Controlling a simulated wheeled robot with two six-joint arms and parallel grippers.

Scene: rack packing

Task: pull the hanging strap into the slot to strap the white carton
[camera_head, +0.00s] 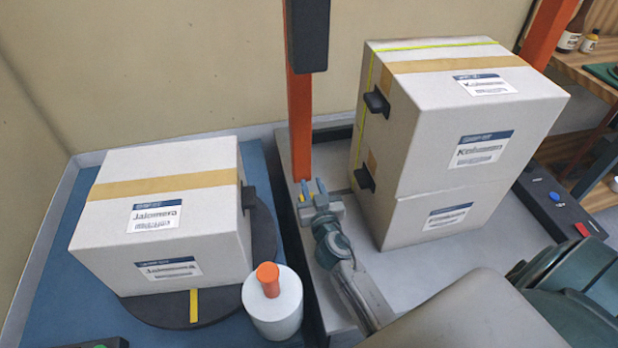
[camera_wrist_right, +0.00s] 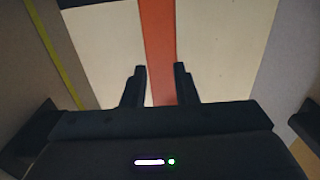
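Two white cartons are stacked at the right in the head view, an upper one (camera_head: 440,150) on a lower one (camera_head: 440,215). A yellow-green strap (camera_head: 368,80) runs across the top edge and down the left face of the stack. A yellow-green strip, likely this strap, shows at the left of the wrist view (camera_wrist_right: 57,58). My right gripper (camera_head: 308,192) is left of the stack, apart from it. In the wrist view its fingers (camera_wrist_right: 160,80) are spread with nothing visible between them. I cannot make out the slot. My left gripper is not in view.
An orange post (camera_head: 301,125) with a black head (camera_head: 307,35) stands just behind my right gripper. Black brackets (camera_head: 376,102) jut from the stack's left face. Another carton (camera_head: 160,215) sits on a black turntable (camera_head: 265,240) beside a white cylinder (camera_head: 273,310). A button box (camera_head: 558,205) is at right.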

